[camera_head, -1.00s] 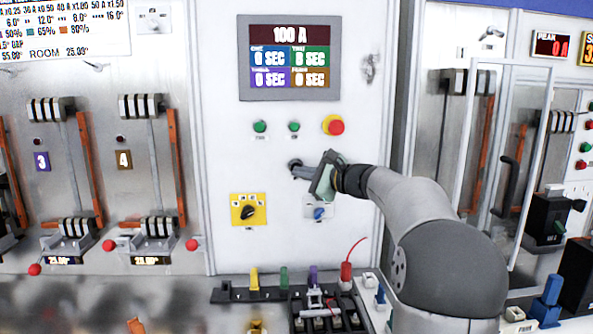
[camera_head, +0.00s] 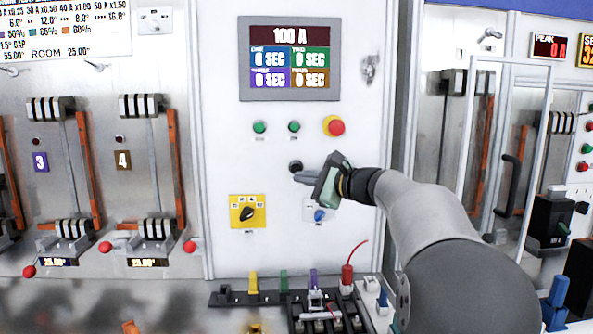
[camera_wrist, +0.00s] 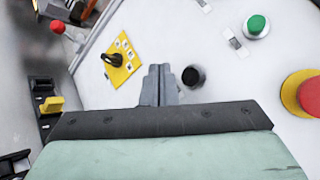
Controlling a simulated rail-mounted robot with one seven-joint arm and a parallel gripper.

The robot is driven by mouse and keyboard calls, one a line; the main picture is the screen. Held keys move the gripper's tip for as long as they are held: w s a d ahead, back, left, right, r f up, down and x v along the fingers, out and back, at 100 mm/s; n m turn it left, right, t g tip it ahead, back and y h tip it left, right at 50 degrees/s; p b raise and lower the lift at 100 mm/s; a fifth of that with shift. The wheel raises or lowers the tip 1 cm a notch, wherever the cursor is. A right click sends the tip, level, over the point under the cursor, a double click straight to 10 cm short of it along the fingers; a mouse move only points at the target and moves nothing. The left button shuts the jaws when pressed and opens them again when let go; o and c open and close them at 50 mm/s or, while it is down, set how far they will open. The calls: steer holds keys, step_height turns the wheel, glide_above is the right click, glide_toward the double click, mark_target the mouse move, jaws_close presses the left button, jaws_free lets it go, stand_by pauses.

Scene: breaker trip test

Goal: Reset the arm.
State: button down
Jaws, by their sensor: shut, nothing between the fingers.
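My gripper (camera_head: 303,178) is shut and empty in front of the white control panel (camera_head: 225,110). Its fingertips lie just below a black round button (camera_head: 295,166) in the head view and appear apart from it. In the wrist view the closed fingers (camera_wrist: 159,85) point at the panel, with the black button (camera_wrist: 192,76) just to their right. My arm reaches in from the lower right, bent at the elbow.
The panel carries a screen (camera_head: 290,58) reading 100 A, two green buttons, a red emergency button (camera_head: 335,127), a yellow-plated knob (camera_head: 247,212) and a blue knob (camera_head: 319,215). Coloured plugs and terminals (camera_head: 283,283) stand below. A glass-door frame (camera_head: 540,160) is at right.

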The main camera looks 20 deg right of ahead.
stand_by(0.3)
steer(key=s+a+f+n+g+h+p, duration=0.1)
steer(key=s+a+f+n+g, duration=0.45)
steer(key=a+f, duration=0.35)
steer(key=s+a+f+n+g, duration=0.4)
steer(key=s+a+f, duration=0.3)
steer(key=a+f, duration=0.25)
steer(key=s+f+n+g+h, duration=0.2)
steer(key=s+f+n, duration=0.2)
steer(key=s, duration=0.3)
steer(key=s+a+f+n+g+h, duration=0.1)
steer(key=s+f+n, duration=0.3)
steer(key=s, duration=0.4)
steer(key=s+f+n+g+h+p, duration=0.1)
steer(key=s+f+n+g+h, duration=0.1)
steer(key=s, duration=0.5)
step_height(320, 180, down, 4)
steer(key=shift+s+a+r+n+g+h, duration=0.15)
steer(key=shift+s+n+g+h, duration=0.3)
steer(key=shift+n, duration=0.6)
steer(key=shift+w, duration=0.1)
